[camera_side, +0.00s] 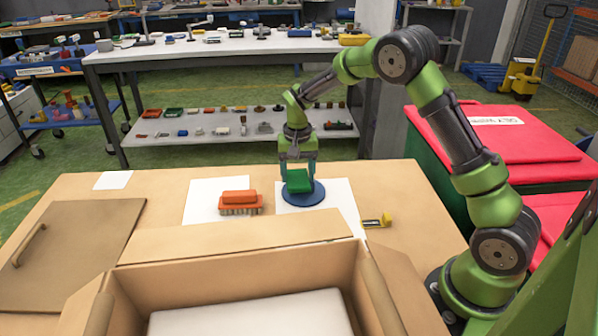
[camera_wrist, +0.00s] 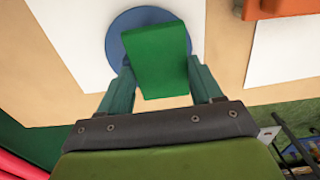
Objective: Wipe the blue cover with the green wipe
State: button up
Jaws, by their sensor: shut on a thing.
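The green wipe (camera_side: 298,180) is a small green block held between the fingers of my gripper (camera_side: 298,172). The blue cover (camera_side: 303,197) is a flat round disc lying on a white sheet on the table. The wipe is over the cover in the side view; whether it touches it I cannot tell for sure. In the wrist view the green wipe (camera_wrist: 156,58) hides much of the blue cover (camera_wrist: 122,24), whose rim shows at the left and top. My gripper (camera_wrist: 160,82) is shut on the wipe, one finger on each side.
An open cardboard box (camera_side: 240,255) stands in front, and a brown lidded panel (camera_side: 68,245) lies at the left.

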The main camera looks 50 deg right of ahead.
jog(key=shift+w+a+f, duration=0.1)
jog(key=shift+w+a, duration=0.15)
jog(key=shift+a, duration=0.25)
jog(key=shift+s+d+r, duration=0.1)
jog(key=shift+s+d, duration=0.7)
jog(key=shift+d, duration=0.2)
jog(key=shift+s+d+r, duration=0.1)
jog(key=shift+s+d, duration=0.7)
jog(key=shift+d, duration=0.2)
jog(key=shift+w+a, duration=1.65)
jog(key=shift+a, duration=0.25)
jog(key=shift+s+d+f, duration=0.15)
jog(key=shift+s+d, duration=0.7)
jog(key=shift+d, duration=0.15)
jog(key=shift+s+d+f, duration=0.1)
jog(key=shift+s+d, duration=0.75)
jog(key=shift+d, duration=0.1)
notch_tip(320, 180, up, 8)
jog(key=shift+r, duration=0.1)
